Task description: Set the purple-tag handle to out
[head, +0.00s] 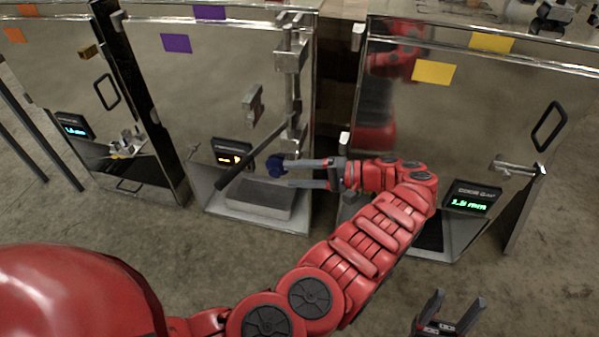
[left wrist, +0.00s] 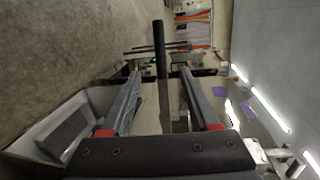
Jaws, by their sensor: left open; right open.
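The purple-tag trailer is the middle one, with purple tags (head: 176,43) on its steel door. Its handle (head: 250,156) is a long bar with a dark grip, slanting from the upright lock rod (head: 291,75) down to the lower left, away from the door. My left gripper (head: 279,173) is open, fingers pointing left, just right of the handle's grip. In the left wrist view the dark grip (left wrist: 159,45) stands upright in line with the gap between the open fingers (left wrist: 157,72). I cannot tell whether they touch it. My right gripper (head: 447,312) is open and empty at the lower right.
An orange-tag trailer (head: 60,60) stands left and a yellow-tag trailer (head: 480,110) right. The floor in front is clear.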

